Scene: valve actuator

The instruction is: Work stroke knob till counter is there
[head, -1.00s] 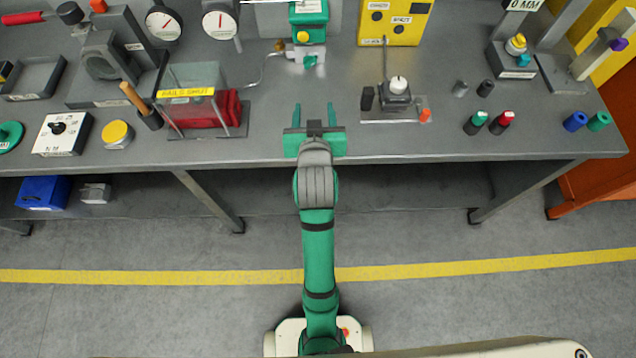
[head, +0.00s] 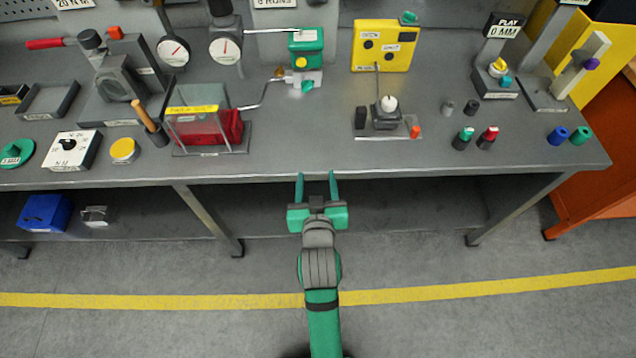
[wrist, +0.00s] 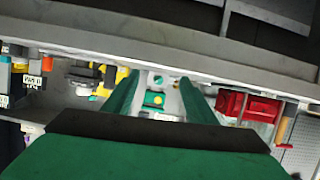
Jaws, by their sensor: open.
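My gripper (head: 316,178) is open and empty, its two green fingers pointing toward the bench at its front edge. It also shows in the wrist view (wrist: 158,82). No label I can read names the stroke knob. Candidates are the white-topped knob (head: 388,104) on a small grey block and the yellow knob (head: 498,66) on a box at the right. A sign at the top edge (head: 275,3), cut off, seems to read RUNS. A display reading PLAY 0 MM (head: 504,27) stands at the right. My gripper touches none of these.
The grey bench (head: 330,150) has clear room near its front middle. A clear-walled box with a red thing inside (head: 208,125) stands left. A green unit (head: 306,47) and yellow control box (head: 384,46) stand behind. Green and red pegs (head: 487,138) stand right.

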